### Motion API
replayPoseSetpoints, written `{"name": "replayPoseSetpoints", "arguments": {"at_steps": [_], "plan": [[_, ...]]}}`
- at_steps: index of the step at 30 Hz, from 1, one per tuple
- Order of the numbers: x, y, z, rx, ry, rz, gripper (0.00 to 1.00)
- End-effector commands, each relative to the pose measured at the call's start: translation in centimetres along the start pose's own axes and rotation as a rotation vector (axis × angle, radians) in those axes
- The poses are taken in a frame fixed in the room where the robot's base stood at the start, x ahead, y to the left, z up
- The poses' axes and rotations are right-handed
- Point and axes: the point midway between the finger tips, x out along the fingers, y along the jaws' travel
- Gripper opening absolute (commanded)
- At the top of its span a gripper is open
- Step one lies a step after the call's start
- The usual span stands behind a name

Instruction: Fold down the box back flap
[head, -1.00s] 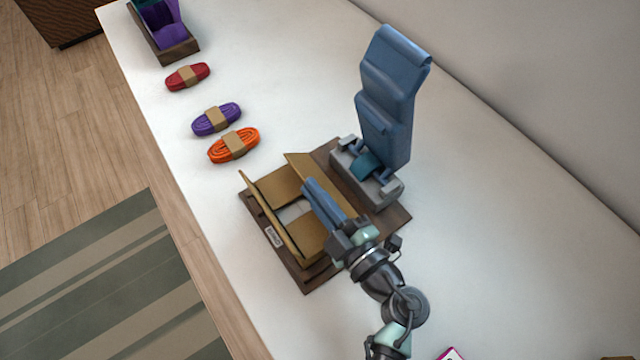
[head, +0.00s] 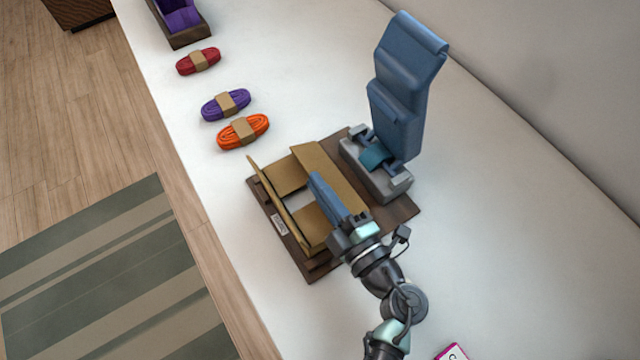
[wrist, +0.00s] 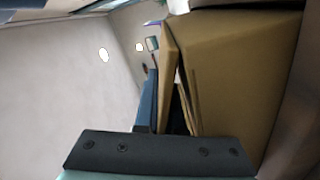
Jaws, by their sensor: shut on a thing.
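An open cardboard box (head: 286,212) sits on a dark brown wooden base. Its front flap stands up along the left side. The back flap (head: 325,168), on the side towards the blue press, leans up and outward. My gripper (head: 318,182) reaches over the box from the lower right, its blue fingers at the back flap. It is shut on that flap. In the wrist view, cardboard (wrist: 225,75) fills the right side, and a blue finger (wrist: 150,100) stands against a thin upright cardboard edge. The other finger is mostly hidden there.
A tall blue press (head: 402,90) on a grey foot stands just behind the box. Orange (head: 243,131), purple (head: 226,104) and red (head: 198,61) cord bundles lie to the left. A purple-lined tray (head: 190,35) is farther off.

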Motion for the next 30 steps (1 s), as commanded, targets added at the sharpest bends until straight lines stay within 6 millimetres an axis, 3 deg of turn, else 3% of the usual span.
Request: {"name": "replayPoseSetpoints", "arguments": {"at_steps": [1, 5, 6, 30], "plan": [[-0.02, 0.02, 0.03, 0.000, -0.001, 0.000, 0.11], [-0.01, 0.00, 0.03, 0.000, -0.001, 0.000, 0.35], [-0.01, -0.02, 0.03, 0.001, -0.001, 0.000, 0.36], [-0.08, 0.08, 0.03, 0.063, -0.002, -0.006, 0.36]]}}
